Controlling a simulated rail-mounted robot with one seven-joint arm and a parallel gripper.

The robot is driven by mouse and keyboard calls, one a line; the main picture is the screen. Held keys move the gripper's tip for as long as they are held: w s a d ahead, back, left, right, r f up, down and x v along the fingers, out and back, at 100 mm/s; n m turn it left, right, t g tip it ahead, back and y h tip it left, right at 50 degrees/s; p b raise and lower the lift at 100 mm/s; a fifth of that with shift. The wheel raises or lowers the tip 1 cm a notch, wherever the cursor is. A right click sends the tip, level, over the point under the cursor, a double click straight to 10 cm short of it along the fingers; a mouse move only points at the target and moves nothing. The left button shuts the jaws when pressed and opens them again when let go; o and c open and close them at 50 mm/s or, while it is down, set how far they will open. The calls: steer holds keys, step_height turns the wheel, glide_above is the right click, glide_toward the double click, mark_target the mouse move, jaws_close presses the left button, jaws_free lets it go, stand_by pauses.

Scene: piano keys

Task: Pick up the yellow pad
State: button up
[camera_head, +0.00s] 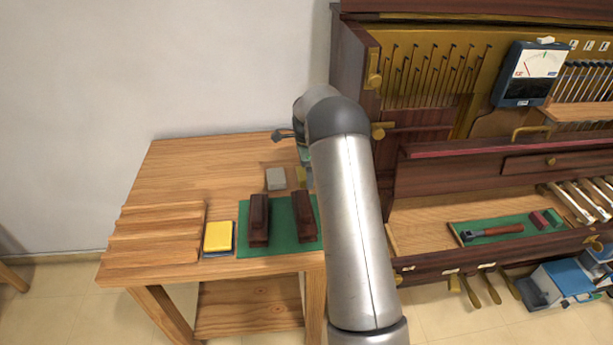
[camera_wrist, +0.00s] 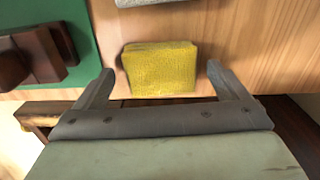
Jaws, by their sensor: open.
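A mustard-yellow pad (camera_wrist: 160,68) with a rough surface lies on the wooden table, between the two fingers in the wrist view. In the head view it is a small patch (camera_head: 300,176) beside the grey block, partly hidden by my arm. My gripper (camera_wrist: 159,71) is open, one finger on each side of the pad, with a gap on both sides. I cannot tell whether the fingertips are level with the pad or above it. A second, brighter yellow block (camera_head: 218,236) lies on a dark blue piece near the table's front edge, away from my gripper.
A grey block (camera_head: 276,179) lies just left of the mustard pad. A green mat (camera_head: 278,230) with two dark wooden blocks (camera_head: 259,220) lies nearer the front. Slatted wood (camera_head: 155,235) covers the left front. The open piano (camera_head: 355,65) stands to the right. The table's back left is clear.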

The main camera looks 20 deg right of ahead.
steer(key=c, duration=1)
steer(key=shift+c, duration=0.2)
steer(key=shift+r, duration=0.1)
step_height(320, 180, up, 10)
steer(key=shift+o, duration=0.3)
